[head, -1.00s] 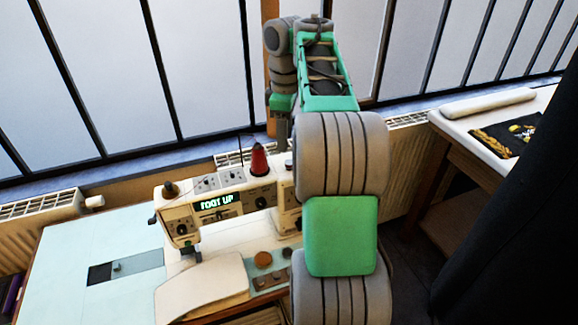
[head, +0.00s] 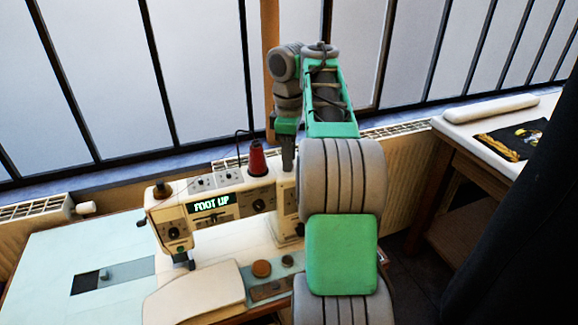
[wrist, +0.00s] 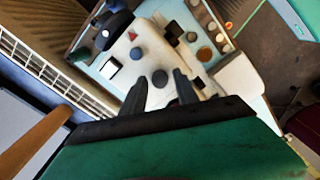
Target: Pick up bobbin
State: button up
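No bobbin stands out for certain. A dark red cone-shaped spool (head: 257,160) stands upright on top of the cream sewing machine (head: 228,190). A brown round disc (head: 262,268) lies on the machine's pale blue base. Small round pieces, one dark (wrist: 160,78) and one brownish (wrist: 204,54), show in the wrist view; I cannot tell if either is a bobbin. My gripper (wrist: 159,90) is open, its two dark fingers apart with nothing held between them. In the head view my gripper (head: 288,154) points down just right of the red spool, behind or above the machine; my arm hides part of it.
The pale blue table (head: 50,260) is mostly clear at left. A radiator (head: 395,150) and barred windows stand behind. A side table (head: 450,118) with a rolled bolster and black cloth is at right; a dark drape hangs at the right edge.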

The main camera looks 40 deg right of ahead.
grip_shut()
dwell(0.4)
notch_tip(320, 180, up, 10)
jog(key=p, duration=0.9)
